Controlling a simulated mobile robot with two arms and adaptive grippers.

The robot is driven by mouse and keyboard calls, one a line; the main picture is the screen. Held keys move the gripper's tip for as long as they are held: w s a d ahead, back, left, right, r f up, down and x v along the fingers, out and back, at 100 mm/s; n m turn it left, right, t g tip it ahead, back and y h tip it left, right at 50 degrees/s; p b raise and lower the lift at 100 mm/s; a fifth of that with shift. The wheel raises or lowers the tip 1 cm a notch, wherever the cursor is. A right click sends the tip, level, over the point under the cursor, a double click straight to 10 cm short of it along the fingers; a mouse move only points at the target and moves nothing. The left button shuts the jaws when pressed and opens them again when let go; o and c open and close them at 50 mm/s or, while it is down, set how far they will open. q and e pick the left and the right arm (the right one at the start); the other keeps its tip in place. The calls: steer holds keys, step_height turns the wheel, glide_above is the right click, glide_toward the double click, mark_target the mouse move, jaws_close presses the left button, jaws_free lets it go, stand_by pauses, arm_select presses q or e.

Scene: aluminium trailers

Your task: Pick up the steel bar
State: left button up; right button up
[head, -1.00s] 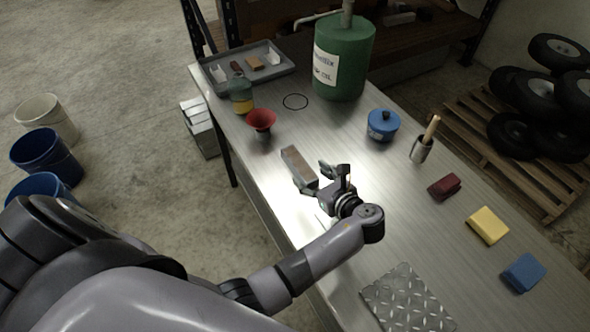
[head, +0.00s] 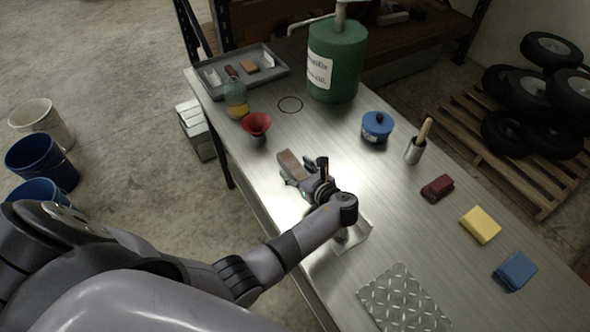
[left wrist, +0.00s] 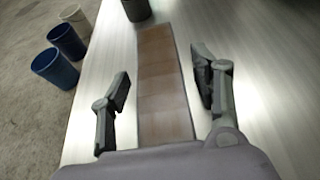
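The steel bar (head: 291,163) is a brownish rectangular block lying on the metal workbench (head: 378,218), its near end hidden by my left gripper in the head view. My left gripper (head: 304,178) is low over its near end. In the left wrist view the steel bar (left wrist: 163,85) runs between the two spread fingers of the left gripper (left wrist: 162,88), with a visible gap on each side. The left gripper is open and holds nothing. My right gripper is not in view.
A red funnel (head: 257,125) stands just beyond the bar, near an oil bottle (head: 236,97) and a grey tray (head: 284,73). A blue pot (head: 377,127) and a green drum (head: 336,62) stand farther back. A tread plate (head: 403,300) lies at the front.

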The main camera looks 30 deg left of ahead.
arm_select(q)
jaws_close()
stand_by(0.5)
steer(key=shift+w+r, duration=0.2)
steer(key=shift+r, duration=0.05)
